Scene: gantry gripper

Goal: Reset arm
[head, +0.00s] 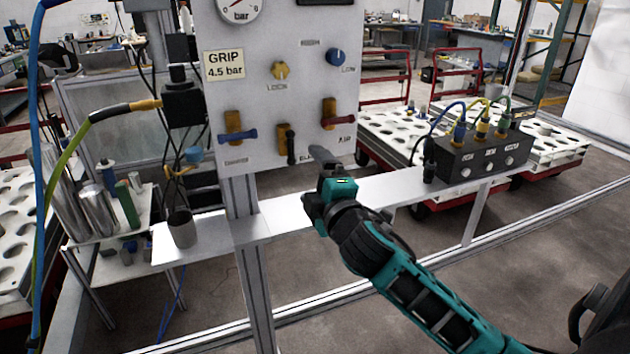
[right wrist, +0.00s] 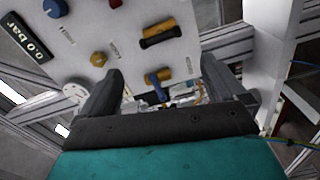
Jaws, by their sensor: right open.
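My right gripper (head: 328,162) is in front of the lower right edge of the white control panel (head: 262,98), its arm coming in from the lower right. In the right wrist view its two dark fingers (right wrist: 168,90) stand apart with nothing held. A blue lever on an orange valve (right wrist: 158,84) shows beyond the gap between them; I cannot tell how far it is from the fingers. In the head view the panel carries a blue lever (head: 238,135), a black lever (head: 291,147) and a red lever (head: 330,112). My left gripper is not in view.
A narrow white shelf (head: 285,214) runs below the panel. It bears a black connector box (head: 484,158) with cables at right and a grey cup (head: 182,229) at left. A metal post (head: 247,270) holds up the panel. Red-framed carts (head: 400,135) stand behind.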

